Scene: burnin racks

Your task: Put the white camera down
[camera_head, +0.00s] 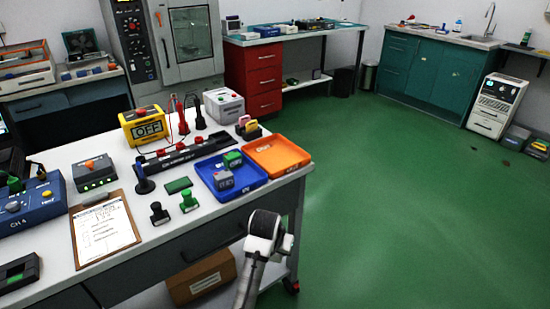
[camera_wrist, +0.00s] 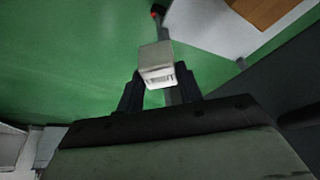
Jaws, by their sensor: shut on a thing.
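In the wrist view, the white camera (camera_wrist: 157,62) is a small pale box with a printed face, held between the two dark fingers of my gripper (camera_wrist: 160,86). My gripper is shut on it. In the head view, my gripper (camera_head: 266,232) hangs beside the front right edge of the white-topped workbench (camera_head: 160,232), with green floor behind it. The camera is hard to tell apart from my gripper there.
The workbench carries a blue tray (camera_head: 232,186) with small blocks, an orange tray (camera_head: 277,156), a clipboard (camera_head: 104,228), stamps and a yellow meter (camera_head: 146,127). A cardboard box (camera_head: 200,278) sits on its lower shelf. The green floor (camera_head: 400,200) at right is clear.

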